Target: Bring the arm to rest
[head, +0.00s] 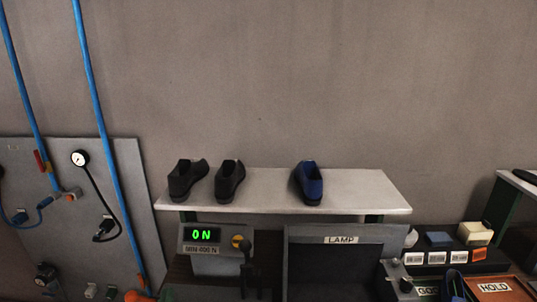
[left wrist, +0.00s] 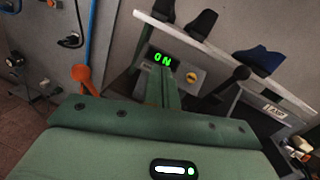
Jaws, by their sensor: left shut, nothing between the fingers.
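An orange knob (left wrist: 81,74) is left of the display there.
Two black shoes (head: 186,180) (head: 229,181) and a blue shoe (head: 309,184) stand on a pale shelf (head: 370,190). A LAMP box (head: 341,240) is below it. A hose panel (head: 85,220) is at left; a HOLD tray (head: 495,288) is at lower right.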

